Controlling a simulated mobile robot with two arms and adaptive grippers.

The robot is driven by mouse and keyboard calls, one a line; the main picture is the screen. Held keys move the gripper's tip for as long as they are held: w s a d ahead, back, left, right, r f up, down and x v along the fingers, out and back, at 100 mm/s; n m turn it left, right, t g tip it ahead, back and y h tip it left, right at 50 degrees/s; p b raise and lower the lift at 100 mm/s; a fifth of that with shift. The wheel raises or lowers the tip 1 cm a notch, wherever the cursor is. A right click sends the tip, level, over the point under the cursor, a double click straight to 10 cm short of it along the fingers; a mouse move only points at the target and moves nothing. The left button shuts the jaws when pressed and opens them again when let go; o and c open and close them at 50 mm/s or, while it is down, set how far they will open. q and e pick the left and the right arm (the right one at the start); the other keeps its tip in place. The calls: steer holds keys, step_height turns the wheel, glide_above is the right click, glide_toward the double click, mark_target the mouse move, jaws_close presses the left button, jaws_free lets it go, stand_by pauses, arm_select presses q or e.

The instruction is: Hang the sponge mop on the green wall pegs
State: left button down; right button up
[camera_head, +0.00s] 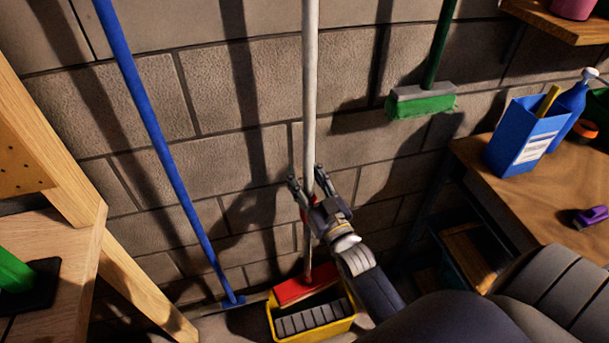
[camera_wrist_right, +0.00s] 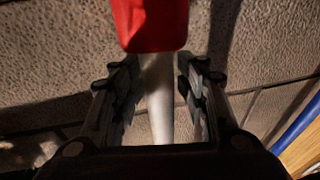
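The sponge mop (camera_head: 310,90) has a long white pole and a red head, and stands nearly upright in front of the block wall. Its red head (camera_head: 305,286) is at the yellow bucket (camera_head: 318,325). My right gripper (camera_head: 307,182) is around the lower pole, near a red part of it. In the right wrist view the white pole (camera_wrist_right: 160,100) runs between the two spread fingers (camera_wrist_right: 160,88), with small gaps at its sides. A red part (camera_wrist_right: 150,25) shows above it. The green wall pegs and my left gripper are not in view.
A blue pole (camera_head: 160,140) leans on the wall to the left, by a wooden frame (camera_head: 60,150). A green brush (camera_head: 422,100) hangs at the upper right. A workbench (camera_head: 510,200) with a blue box (camera_head: 525,138) stands at right. The wall between is clear.

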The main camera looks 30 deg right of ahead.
steer(key=shift+f, duration=0.2)
steer(key=shift+s, duration=0.2)
steer(key=s+f, duration=0.1)
steer(key=s, duration=1)
steer(key=shift+s+a+f, duration=0.2)
steer(key=shift+a+f, duration=0.1)
steer(key=s+a+f+g+y, duration=0.1)
steer(key=s+a+f+g, duration=0.15)
steer(key=f, duration=0.95)
steer(key=s+a+f+n+g, duration=0.1)
steer(key=s+f+g, duration=0.25)
steer(key=f, duration=0.75)
steer(key=s+a+f+g+y, duration=0.1)
steer(key=s+f+g, duration=0.25)
steer(key=f, duration=0.85)
steer(key=s+f+n+g, duration=0.1)
steer(key=s+f+g, duration=0.3)
steer(key=s+f, duration=0.4)
steer(key=s+f+n+g+h, duration=0.1)
steer(key=s+f+g, duration=0.4)
steer(key=s+f, duration=0.4)
steer(key=s, duration=0.7)
steer(key=shift+s+d+f, duration=0.2)
steer(key=shift+d, duration=0.1)
steer(key=shift+g, duration=0.25)
